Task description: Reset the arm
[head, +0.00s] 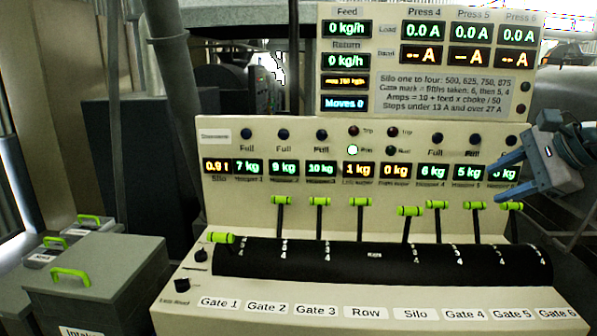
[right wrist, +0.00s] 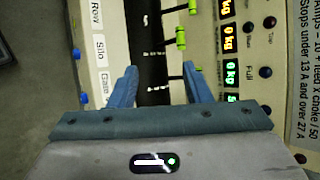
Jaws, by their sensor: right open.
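My right gripper (head: 506,176) is at the right of the head view, in front of the console's right end and near the gate 6 lever (head: 511,206). Its blue jaws stand apart with nothing held between them. I cannot tell whether finger and lever touch. My left gripper is not in view.
The console (head: 270,275) has a row of green-handled levers. The leftmost handle (head: 220,238) sits lower than the others. The upper panel (head: 430,60) shows feed and return at 0 kg/h and "Moves 0". Grey lidded bins (head: 100,262) stand at left.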

